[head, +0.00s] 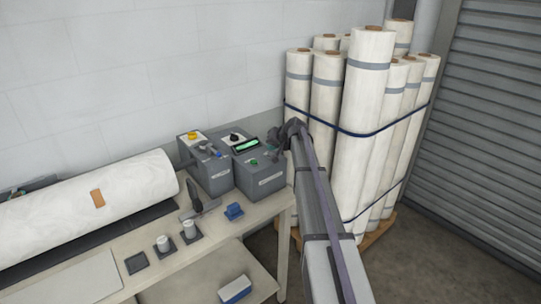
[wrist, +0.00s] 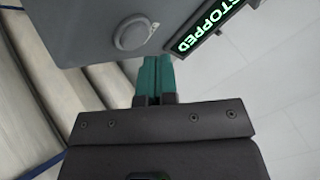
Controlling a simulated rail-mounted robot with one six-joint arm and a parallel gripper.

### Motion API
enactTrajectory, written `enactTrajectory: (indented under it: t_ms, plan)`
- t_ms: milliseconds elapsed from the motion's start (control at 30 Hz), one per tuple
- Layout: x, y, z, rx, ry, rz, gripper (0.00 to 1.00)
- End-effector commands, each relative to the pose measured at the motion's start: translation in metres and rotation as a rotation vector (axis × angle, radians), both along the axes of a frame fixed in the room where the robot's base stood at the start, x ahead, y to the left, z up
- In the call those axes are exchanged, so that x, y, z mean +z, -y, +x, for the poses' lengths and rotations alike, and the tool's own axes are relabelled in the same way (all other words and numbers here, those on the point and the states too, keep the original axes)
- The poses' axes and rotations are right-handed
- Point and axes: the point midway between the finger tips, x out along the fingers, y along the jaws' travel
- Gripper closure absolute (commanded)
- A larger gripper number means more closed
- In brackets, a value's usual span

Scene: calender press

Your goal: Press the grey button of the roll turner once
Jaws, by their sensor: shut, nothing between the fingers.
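The roll turner seems to be the right-hand grey box (head: 258,180) on the bench, with a lit display (head: 245,145). In the wrist view its display reads STOPPED (wrist: 207,30), and a round grey button (wrist: 134,33) sits on the grey panel beside it. The button cannot be made out in the head view. My gripper (wrist: 155,58) has its teal fingers shut and empty. The fingertips show close to the button, slightly below and right of it in the wrist view; I cannot tell whether they touch the panel. In the head view my gripper is beside the box's right side.
A second grey box (head: 207,174) with a yellow button (head: 193,136) stands to the left. A large white roll (head: 130,192) lies on the bench further left. Strapped upright rolls (head: 366,85) stand on a pallet, behind and right of my arm.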

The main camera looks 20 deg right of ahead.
Motion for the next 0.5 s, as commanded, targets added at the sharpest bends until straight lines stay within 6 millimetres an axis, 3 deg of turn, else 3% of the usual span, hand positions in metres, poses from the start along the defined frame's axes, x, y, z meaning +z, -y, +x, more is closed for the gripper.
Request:
enactTrajectory:
  t_ms: [500]
  plan:
    - [-0.0085,0.0001,0.0001,0.0,0.0,0.0,1.0]
